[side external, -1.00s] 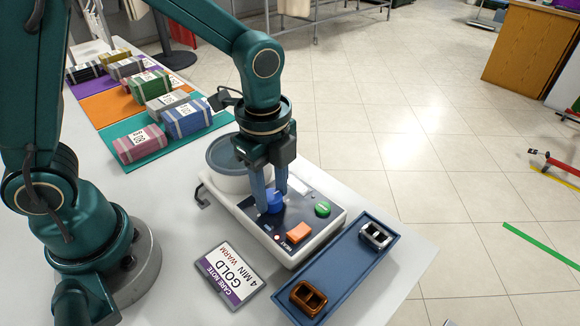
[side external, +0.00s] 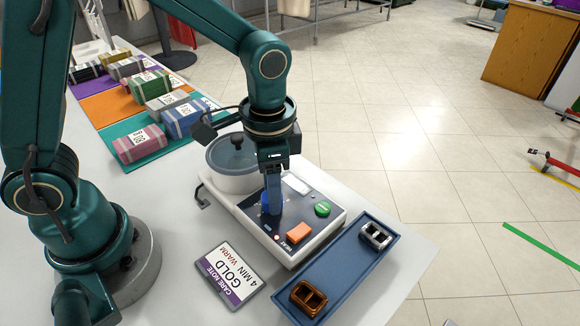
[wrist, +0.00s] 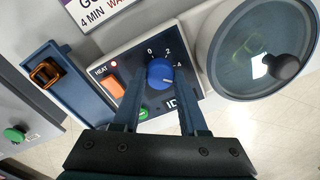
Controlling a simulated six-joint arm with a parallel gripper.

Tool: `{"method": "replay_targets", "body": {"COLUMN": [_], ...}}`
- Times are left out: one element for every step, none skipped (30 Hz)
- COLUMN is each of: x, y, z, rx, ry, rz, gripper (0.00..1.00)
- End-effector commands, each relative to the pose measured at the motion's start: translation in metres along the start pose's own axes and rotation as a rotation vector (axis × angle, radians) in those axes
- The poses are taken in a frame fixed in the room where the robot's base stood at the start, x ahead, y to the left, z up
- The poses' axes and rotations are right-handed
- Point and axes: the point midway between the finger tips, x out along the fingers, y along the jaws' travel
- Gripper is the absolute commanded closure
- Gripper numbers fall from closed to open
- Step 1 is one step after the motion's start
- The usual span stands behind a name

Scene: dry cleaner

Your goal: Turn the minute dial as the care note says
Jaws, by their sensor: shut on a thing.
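The blue minute dial (side external: 265,205) is on the dark panel of the white machine (side external: 313,235). In the wrist view the dial (wrist: 158,73) has the marks 0, 2 and 4 around it; I cannot tell for sure which mark its pointer faces. My gripper (side external: 273,205) points down and is shut on the dial, one finger on each side. The care note (side external: 230,276) lies flat on the table and reads GOLD, 4 MIN, WARM. A display showing "ID" (wrist: 171,104) is partly hidden by a finger.
An orange HEAT switch (side external: 299,232) and green button (side external: 322,209) share the panel. A lidded round tub (side external: 228,170) stands behind it. A blue tray (side external: 340,272) holds a silver and a copper-coloured buckle-like piece. Folded tagged bundles (side external: 140,144) lie on coloured mats.

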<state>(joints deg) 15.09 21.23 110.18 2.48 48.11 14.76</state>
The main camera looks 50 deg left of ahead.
Motion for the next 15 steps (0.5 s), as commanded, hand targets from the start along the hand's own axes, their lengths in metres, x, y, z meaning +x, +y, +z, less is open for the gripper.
{"method": "replay_targets", "body": {"x": [-0.0007,-0.0007,-0.0006,-0.0006,-0.0006,-0.0006,-0.0006,-0.0006,-0.0006,-0.0006,-0.0006,-0.0006,-0.0007,-0.0007,-0.0007], "y": [0.0000,0.0000,-0.0001,-0.0001,-0.0001,-0.0002,-0.0002,-0.0002,-0.0002,-0.0003,-0.0003,-0.0003,-0.0004,-0.0004,-0.0005], "z": [-0.0006,-0.0007,-0.0007,-0.0007,-0.0006,-0.0006,-0.0006,-0.0006,-0.0005,-0.0005,-0.0005,-0.0005,-0.0006,-0.0006,-0.0006], "rx": [-0.044,-0.073,-0.110,-0.138,-0.165,-0.201,-0.227,-0.253,-0.285,-0.309,-0.331,-0.359,-0.381,-0.400,-0.424], "ry": [0.000,-0.001,-0.002,-0.003,-0.004,-0.005,-0.006,-0.007,-0.009,-0.009,-0.010,-0.011,-0.012,-0.012,-0.013], "rz": [0.000,0.000,0.000,0.000,0.000,0.000,0.000,0.000,0.000,0.000,0.000,0.000,0.000,0.000,0.000], "gripper": [1.00,1.00,1.00,1.00,1.00,1.00,1.00,1.00,1.00,1.00,1.00,1.00,1.00,1.00,1.00]}}
